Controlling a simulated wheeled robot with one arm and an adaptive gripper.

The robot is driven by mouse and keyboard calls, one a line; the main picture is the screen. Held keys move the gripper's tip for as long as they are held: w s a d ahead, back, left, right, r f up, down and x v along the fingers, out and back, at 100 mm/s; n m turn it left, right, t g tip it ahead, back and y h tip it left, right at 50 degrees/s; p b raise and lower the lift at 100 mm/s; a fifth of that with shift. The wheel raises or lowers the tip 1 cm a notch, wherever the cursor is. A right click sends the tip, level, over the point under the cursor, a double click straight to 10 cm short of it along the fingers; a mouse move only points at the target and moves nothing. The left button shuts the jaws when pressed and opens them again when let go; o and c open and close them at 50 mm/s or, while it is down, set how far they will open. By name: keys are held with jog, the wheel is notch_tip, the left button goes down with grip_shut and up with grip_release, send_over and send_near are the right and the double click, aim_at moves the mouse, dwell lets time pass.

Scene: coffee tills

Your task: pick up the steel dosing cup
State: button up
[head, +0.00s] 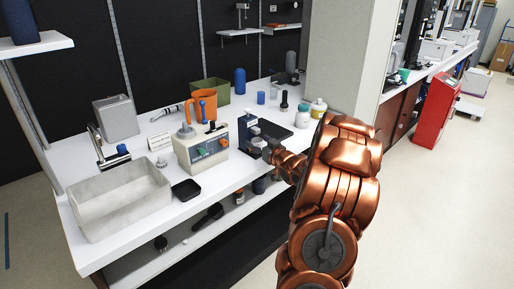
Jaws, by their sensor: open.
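I cannot clearly pick out the steel dosing cup among the small items on the white counter (224,172). It may be hidden or too small to tell. My gripper (264,148) is at the end of my copper-coloured arm, over the counter's front right part. It is open, next to a dark blue upright device (246,131) and a black flat plate (272,130). The fingers are small and dark here, and I cannot see anything between them.
A beige machine (187,152) stands left of my gripper, with an orange jug (204,104) behind it. A grey basin (120,200) and a black tray (186,190) lie further left. Jars (318,108) stand at the right end by a pillar (345,55).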

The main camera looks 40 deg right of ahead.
jog(key=c, duration=1.3)
